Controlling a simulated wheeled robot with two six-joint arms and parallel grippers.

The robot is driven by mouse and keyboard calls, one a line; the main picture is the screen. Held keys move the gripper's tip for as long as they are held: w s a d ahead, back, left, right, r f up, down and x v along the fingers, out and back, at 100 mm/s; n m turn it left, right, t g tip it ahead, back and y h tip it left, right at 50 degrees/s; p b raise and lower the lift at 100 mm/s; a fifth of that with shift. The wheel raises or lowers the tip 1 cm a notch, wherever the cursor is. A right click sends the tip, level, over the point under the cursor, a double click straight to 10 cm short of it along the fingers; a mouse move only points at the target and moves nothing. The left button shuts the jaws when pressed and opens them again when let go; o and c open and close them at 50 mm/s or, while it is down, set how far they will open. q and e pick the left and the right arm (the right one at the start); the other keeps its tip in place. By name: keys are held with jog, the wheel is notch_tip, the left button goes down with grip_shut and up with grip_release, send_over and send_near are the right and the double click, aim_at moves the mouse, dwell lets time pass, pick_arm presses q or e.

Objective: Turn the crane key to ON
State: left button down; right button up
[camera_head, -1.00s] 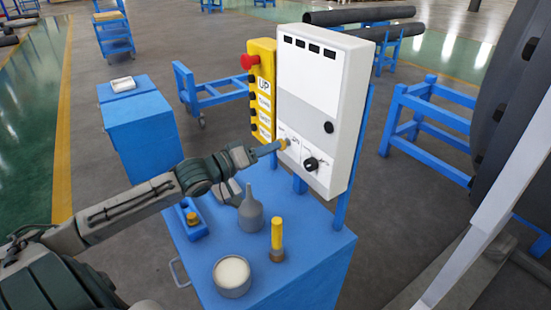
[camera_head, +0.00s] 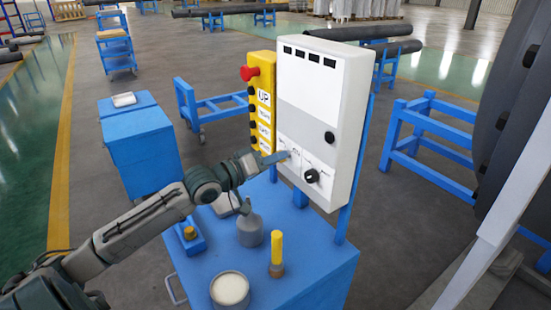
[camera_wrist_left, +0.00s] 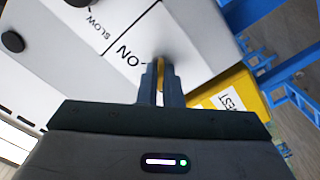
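The white control box (camera_head: 305,110) stands upright on a blue cart, with a black rotary knob (camera_head: 311,176) low on its front. My left gripper (camera_head: 284,155) reaches the lower left of the panel, where the crane key was visible earlier. In the left wrist view, my left gripper (camera_wrist_left: 160,75) has its fingers close together at the panel. A thin yellow piece, apparently the crane key (camera_wrist_left: 161,72), shows between the fingertips. The fingers hide most of it. The label "ON" is beside it. My right gripper is not in view.
A yellow pendant (camera_head: 262,100) with a red button stands left of the box. On the blue cart (camera_head: 310,275) are a grey funnel-shaped can (camera_head: 250,228), a yellow-handled tool (camera_head: 277,250) and an open tin (camera_head: 229,290).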

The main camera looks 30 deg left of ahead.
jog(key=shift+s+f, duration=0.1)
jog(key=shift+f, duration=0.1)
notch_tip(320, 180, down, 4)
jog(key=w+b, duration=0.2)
jog(key=b, duration=0.3)
pick_arm(q)
jog(key=m+b, duration=0.3)
jog(key=m, duration=1.4)
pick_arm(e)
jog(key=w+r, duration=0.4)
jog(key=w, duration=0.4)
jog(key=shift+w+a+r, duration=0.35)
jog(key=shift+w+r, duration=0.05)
pick_arm(q)
jog(key=shift+m, duration=0.5)
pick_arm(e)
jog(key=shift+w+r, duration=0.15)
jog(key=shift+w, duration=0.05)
pick_arm(q)
jog(key=c, duration=1.6)
grip_release()
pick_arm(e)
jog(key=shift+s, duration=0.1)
